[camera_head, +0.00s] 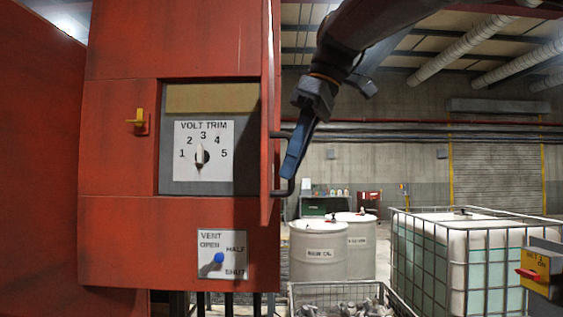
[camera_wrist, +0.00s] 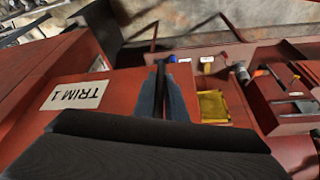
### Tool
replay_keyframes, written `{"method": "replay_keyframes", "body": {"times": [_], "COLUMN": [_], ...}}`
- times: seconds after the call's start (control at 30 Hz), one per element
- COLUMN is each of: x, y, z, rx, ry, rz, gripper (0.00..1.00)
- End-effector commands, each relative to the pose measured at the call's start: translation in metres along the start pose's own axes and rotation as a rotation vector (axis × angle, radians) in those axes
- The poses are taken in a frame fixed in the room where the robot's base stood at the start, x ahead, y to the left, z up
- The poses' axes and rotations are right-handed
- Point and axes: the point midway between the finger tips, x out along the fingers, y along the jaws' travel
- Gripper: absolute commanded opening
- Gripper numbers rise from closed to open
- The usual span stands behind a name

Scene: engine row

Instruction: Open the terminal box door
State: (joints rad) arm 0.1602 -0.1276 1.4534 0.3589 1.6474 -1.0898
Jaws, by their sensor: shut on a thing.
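The red terminal box (camera_head: 120,220) stands at the left in the head view. Its door (camera_head: 270,60) is swung open and seen nearly edge-on, so the VOLT TRIM dial panel (camera_head: 215,160) inside shows. A dark bar handle (camera_head: 281,194) is on the door's right face. My gripper (camera_head: 291,165) is shut on this handle.
A VENT plate (camera_head: 222,254) with a blue-knobbed lever is below the opening. A yellow handle (camera_head: 138,121) sticks out left of it. White drums (camera_head: 318,255), a wire basket (camera_head: 340,290) and a caged tank (camera_head: 470,260) stand to the right. A red workbench top with tools (camera_wrist: 280,100) shows in the wrist view.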

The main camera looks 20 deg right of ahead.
Motion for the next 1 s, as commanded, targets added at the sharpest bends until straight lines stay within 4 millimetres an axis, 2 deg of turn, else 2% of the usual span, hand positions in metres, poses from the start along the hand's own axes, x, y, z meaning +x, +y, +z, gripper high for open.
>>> {"method": "replay_keyframes", "body": {"times": [0.5,0.53,0.63,1.0], "x": [-0.0022,-0.0022,-0.0020,-0.0052], "y": [0.0036,0.0036,0.0035,0.0038], "z": [0.0001,0.0002,0.0007,0.0019], "rx": [-0.008,-0.008,-0.008,-0.006], "ry": [0.005,0.005,0.004,0.003], "rz": [0.005,0.005,0.004,0.003], "gripper": [0.00,0.13,0.29,0.29]}}
